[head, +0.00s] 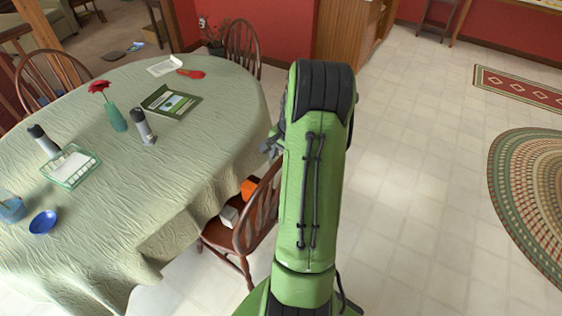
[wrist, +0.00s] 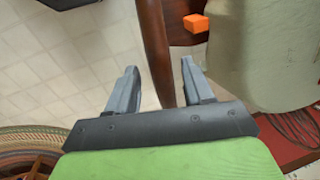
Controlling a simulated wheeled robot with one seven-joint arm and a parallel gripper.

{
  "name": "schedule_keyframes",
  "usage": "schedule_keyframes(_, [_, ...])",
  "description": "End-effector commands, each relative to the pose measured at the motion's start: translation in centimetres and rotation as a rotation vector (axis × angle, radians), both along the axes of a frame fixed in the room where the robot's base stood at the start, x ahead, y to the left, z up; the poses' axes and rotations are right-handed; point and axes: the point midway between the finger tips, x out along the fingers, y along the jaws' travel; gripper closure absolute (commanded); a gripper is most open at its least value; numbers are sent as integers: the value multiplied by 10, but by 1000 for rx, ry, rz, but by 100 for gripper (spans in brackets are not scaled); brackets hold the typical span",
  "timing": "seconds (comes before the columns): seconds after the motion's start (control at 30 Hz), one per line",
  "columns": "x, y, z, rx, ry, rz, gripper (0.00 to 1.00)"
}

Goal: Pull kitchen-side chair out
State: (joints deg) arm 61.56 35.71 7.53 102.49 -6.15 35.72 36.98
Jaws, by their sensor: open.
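A brown wooden chair (head: 262,212) stands at the right side of the table, its seat partly under the cloth. My arm hides part of its back. My gripper (head: 270,146) is just above the chair back, beside the table edge. In the wrist view my gripper (wrist: 158,88) is open. A brown bar of the chair back (wrist: 154,45) lies between its two fingers, with space showing on both sides. An orange block (head: 249,187) and a white object (head: 229,215) are at the chair seat; the orange block also shows in the wrist view (wrist: 196,23).
The table (head: 215,130) wears a pale green cloth and carries a vase, bottles, a blue bowl and papers. Another chair (head: 242,48) stands at its far end. Tiled floor (head: 410,150) is open to the right, up to a round braided rug (head: 530,195).

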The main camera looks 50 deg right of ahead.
Motion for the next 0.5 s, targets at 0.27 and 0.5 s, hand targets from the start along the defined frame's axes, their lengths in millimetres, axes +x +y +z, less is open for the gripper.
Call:
schedule_keyframes(0.27, [4,0,-16,0,-1,2,49])
schedule_keyframes(0.5, [4,0,-16,0,-1,1,66])
